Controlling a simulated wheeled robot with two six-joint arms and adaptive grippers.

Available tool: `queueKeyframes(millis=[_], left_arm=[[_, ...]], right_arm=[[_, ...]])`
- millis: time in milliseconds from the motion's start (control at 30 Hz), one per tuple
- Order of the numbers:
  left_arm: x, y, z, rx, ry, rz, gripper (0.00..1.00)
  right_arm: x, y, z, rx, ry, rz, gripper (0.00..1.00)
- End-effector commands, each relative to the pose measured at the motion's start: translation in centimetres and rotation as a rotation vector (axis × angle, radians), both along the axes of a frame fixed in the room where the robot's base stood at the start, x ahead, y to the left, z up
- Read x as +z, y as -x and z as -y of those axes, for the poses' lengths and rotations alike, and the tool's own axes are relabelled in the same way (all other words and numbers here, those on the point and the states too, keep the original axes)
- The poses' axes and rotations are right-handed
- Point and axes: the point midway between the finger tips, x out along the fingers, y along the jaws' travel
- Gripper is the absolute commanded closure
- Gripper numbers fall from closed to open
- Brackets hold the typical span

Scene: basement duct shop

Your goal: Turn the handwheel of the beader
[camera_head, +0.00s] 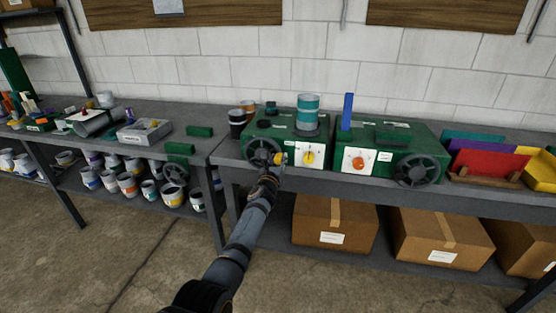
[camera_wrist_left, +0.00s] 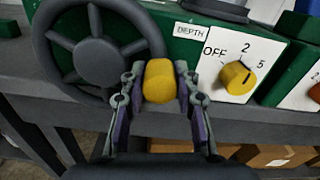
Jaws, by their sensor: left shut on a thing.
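The beader is a green machine (camera_head: 284,130) on the bench, with a dark spoked handwheel (camera_head: 262,149) on its front left. The handwheel also shows large in the left wrist view (camera_wrist_left: 97,47). A yellow handle knob (camera_wrist_left: 160,80) sits at the wheel's right rim. My left gripper (camera_head: 279,161) is shut on this yellow knob, one finger on each side of it. A white dial plate with a yellow selector knob (camera_wrist_left: 238,76) is to the right, marked OFF, 2 and 5, and a label reads DEPTH. My right gripper is not in view.
A second green machine (camera_head: 378,150) with an orange knob and its own handwheel (camera_head: 417,171) stands to the right. A teal-banded can (camera_head: 307,112) stands on the beader. Cardboard boxes (camera_head: 335,222) fill the lower shelf. The floor in front is clear.

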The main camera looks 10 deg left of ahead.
Motion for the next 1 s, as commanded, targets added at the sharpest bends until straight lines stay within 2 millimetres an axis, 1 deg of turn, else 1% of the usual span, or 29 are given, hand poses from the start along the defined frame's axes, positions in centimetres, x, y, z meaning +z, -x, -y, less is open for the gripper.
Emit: queueKeyframes(millis=[33, 100, 600, 633, 700, 900, 1000], left_arm=[[-0.41, 0.05, 0.07, -0.001, -0.010, -0.004, 1.00], [-0.50, 0.05, 0.07, -0.001, -0.024, -0.004, 1.00], [-0.62, 0.06, 0.04, 0.000, -0.041, -0.005, 1.00], [-0.63, 0.06, 0.04, 0.000, -0.041, -0.005, 0.68], [-0.61, 0.06, 0.03, 0.000, -0.041, -0.005, 0.59], [-0.46, 0.03, 0.01, 0.001, -0.041, -0.002, 0.59], [-0.33, 0.02, 0.00, 0.001, -0.035, -0.001, 0.59]], right_arm=[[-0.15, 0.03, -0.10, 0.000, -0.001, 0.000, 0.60], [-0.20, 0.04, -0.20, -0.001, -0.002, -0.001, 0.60], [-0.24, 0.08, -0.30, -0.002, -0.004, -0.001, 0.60], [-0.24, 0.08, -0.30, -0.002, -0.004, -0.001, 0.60], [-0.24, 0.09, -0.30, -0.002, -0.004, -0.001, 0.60], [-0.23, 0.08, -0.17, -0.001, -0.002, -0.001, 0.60], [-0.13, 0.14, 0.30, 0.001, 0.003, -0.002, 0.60]])
